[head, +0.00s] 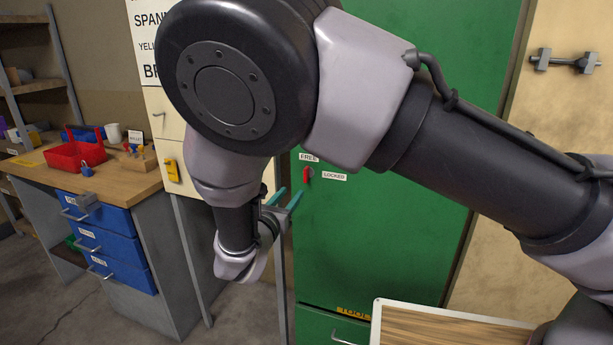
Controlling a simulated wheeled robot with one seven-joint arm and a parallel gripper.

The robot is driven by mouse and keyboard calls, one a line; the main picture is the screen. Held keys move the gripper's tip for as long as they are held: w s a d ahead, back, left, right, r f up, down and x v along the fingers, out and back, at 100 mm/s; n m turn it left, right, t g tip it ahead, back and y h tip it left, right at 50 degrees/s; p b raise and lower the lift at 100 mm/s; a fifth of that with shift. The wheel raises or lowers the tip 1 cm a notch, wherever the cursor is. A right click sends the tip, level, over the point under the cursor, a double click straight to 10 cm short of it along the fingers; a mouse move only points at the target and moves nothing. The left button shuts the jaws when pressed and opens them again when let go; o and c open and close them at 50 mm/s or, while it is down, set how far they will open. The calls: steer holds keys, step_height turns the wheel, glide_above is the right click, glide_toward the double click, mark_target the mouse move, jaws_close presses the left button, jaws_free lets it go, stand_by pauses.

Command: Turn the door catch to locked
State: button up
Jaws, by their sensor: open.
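The door catch (307,174) is a small red handle on the green door (385,235). It looks roughly upright, below the FREE label (309,157). The LOCKED label (334,176) is to its right. My gripper (286,197) has two teal fingers, spread apart with nothing visible between them. It is just left of and slightly below the catch in the picture, apart from it. My arm crosses the view and hides the upper part of the green door.
A workbench (115,180) at left has blue drawers (105,240) and carries a red basket (75,153) and a blue padlock (87,169). A wood-topped tray (440,330) is at bottom centre-right. A bolt (565,61) is on the cream panel at right.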

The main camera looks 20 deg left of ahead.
mark_target(305, 177)
steer(key=w, duration=0.7)
steer(key=w+d, duration=0.1)
steer(key=w, duration=0.2)
steer(key=shift+w, duration=0.25)
jaws_close()
